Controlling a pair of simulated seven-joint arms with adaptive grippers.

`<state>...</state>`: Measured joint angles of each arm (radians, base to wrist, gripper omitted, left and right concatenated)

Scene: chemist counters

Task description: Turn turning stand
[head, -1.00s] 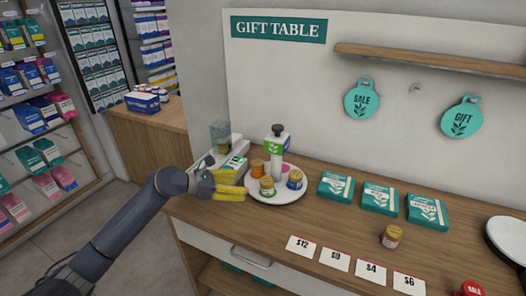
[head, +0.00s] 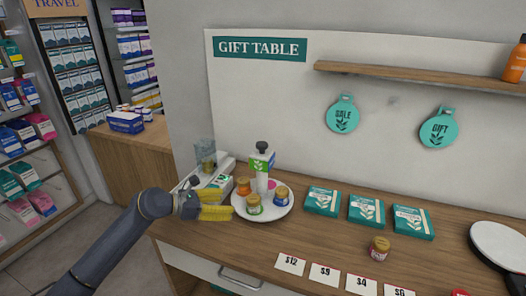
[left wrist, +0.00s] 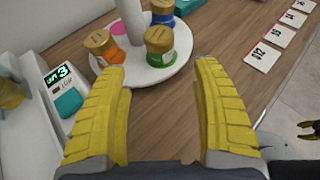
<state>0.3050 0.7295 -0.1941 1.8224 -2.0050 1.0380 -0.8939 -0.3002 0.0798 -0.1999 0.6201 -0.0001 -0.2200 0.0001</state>
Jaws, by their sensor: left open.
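The turning stand (head: 273,213) is a white round plate with an upright post, on the wooden counter. In the left wrist view the plate (left wrist: 152,79) is at the top middle. It bears an orange jar (head: 243,187), a green jar (head: 253,205) and a blue jar (head: 281,194), all gold-lidded. A green-and-white sign (head: 262,163) tops the post. My left gripper (head: 216,206) is open and empty at the stand's left edge. Its yellow fingers spread toward the near rim; contact is unclear. Part of my right gripper (left wrist: 307,130) shows at the left wrist view's right edge.
A scale with a lit display (left wrist: 62,85) stands close left of the stand. Teal boxes (head: 322,202) lie to the right, with a small red-and-gold jar (head: 379,248) before them. Price cards (head: 290,263) line the front edge. Bare counter lies between stand and cards.

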